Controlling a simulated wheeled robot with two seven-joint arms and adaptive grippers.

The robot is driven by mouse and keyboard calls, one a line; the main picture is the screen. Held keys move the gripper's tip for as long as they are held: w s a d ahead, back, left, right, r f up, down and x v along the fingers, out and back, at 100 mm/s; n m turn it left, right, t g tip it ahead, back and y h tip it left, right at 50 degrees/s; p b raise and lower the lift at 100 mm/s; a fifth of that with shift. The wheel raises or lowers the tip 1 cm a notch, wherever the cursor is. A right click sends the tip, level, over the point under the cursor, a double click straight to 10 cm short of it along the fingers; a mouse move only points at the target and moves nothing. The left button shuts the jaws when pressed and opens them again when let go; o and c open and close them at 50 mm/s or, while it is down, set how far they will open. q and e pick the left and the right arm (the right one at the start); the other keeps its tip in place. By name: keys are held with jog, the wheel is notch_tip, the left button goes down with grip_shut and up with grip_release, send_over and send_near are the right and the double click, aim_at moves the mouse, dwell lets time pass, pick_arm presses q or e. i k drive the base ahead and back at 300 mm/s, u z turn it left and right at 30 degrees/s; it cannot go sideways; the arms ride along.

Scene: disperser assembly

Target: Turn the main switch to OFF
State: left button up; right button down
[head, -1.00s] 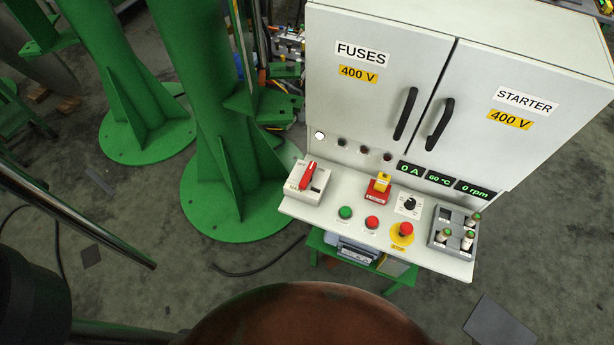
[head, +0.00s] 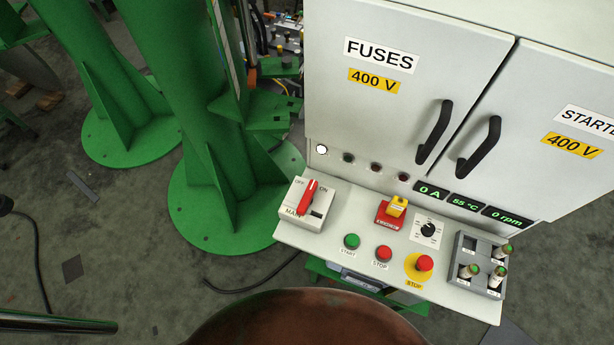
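The main switch (head: 309,198) is a red lever on a pale grey box at the left end of the white control panel. OFF is printed at its upper left and ON at its upper right. The lever's tip points up the panel between the two words; I cannot tell for sure which position it is set to. Nothing touches the lever. Neither of my grippers shows in the head view.
The panel (head: 292,237) also bears a green start button (head: 351,241), a red stop button (head: 383,254), a yellow-based emergency stop (head: 424,264), a dial (head: 429,230) and a fuse holder (head: 465,281). Cabinet doors (head: 400,45) rise behind. Green columns (head: 185,100) stand left.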

aim_at(306, 201)
jog(key=u, duration=0.05)
jog(key=k, duration=1.25)
jog(key=u, duration=0.3)
